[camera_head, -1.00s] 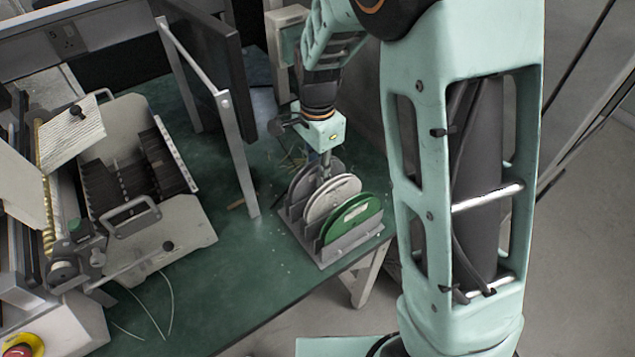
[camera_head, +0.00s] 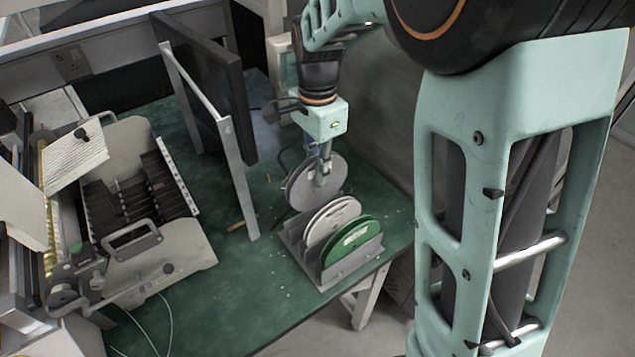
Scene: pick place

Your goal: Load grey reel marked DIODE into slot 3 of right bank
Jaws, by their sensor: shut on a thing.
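My gripper (camera_head: 324,178) is shut on a grey reel (camera_head: 303,192) and holds it upright, just above and behind the grey rack (camera_head: 365,262). No marking can be read on the grey reel from here. A white reel (camera_head: 330,220) and a green reel (camera_head: 350,240) stand upright in the rack. The feeder machine (camera_head: 185,240) stands at the left of the bench. It has dark slotted banks (camera_head: 150,170) with several slots. I cannot read any slot numbers.
A metal frame post (camera_head: 238,180) and a dark upright panel (camera_head: 240,90) stand between the rack and the feeder machine. The green bench top (camera_head: 225,285) is mostly clear in front of them. Thin pale wires lie near the machine.

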